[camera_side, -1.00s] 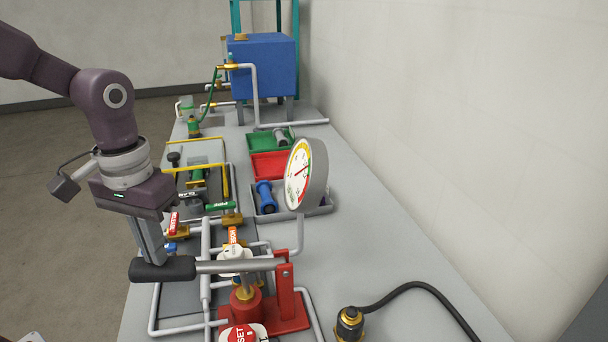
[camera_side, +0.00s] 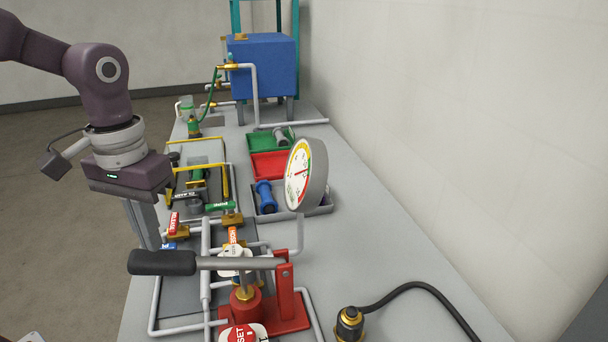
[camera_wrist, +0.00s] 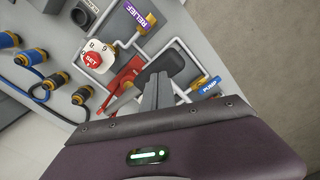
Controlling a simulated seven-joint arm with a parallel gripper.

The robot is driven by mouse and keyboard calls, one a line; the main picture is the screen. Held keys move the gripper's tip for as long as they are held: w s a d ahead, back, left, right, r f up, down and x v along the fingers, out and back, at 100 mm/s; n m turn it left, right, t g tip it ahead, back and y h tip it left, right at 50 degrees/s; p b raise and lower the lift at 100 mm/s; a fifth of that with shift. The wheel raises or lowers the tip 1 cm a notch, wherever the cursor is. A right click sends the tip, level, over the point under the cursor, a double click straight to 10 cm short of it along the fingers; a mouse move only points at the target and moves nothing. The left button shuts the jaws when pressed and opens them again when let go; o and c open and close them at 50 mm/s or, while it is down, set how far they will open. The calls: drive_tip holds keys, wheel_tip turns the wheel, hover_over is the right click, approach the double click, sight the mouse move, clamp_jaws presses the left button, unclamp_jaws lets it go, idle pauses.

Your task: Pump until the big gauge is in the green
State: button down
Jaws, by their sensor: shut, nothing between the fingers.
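The pump handle has a black grip (camera_side: 162,262) on a grey rod that runs to a red pump (camera_side: 275,310); the rod lies nearly level. My gripper (camera_side: 150,245) is shut with nothing between its fingers, which point down at the grip. The grip hides the fingertips in the side view, so I cannot tell whether they touch it. In the wrist view the fingers (camera_wrist: 157,92) overlap the black grip (camera_wrist: 170,62). The big gauge (camera_side: 304,175) is a round white dial with coloured arcs. Its red needle points toward the upper right; the exact zone is too small to read.
Pipes and tagged valves surround the pump, including a purple RELIEF tag (camera_wrist: 138,17) and a blue PUMP tag (camera_wrist: 208,86). A red round knob (camera_wrist: 92,58) sits on a white plate. Green and red trays (camera_side: 268,166) stand behind. A black cable (camera_side: 420,285) lies right.

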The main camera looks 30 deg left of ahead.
drive_tip(key=shift+r, duration=2.55)
drive_tip(key=s+m+t, duration=0.3)
drive_tip(key=s+t, duration=0.2)
drive_tip(key=s, duration=0.5)
drive_tip(key=shift+f+t, duration=0.2)
drive_tip(key=shift+t, duration=0.1)
drive_tip(key=shift+s, duration=0.1)
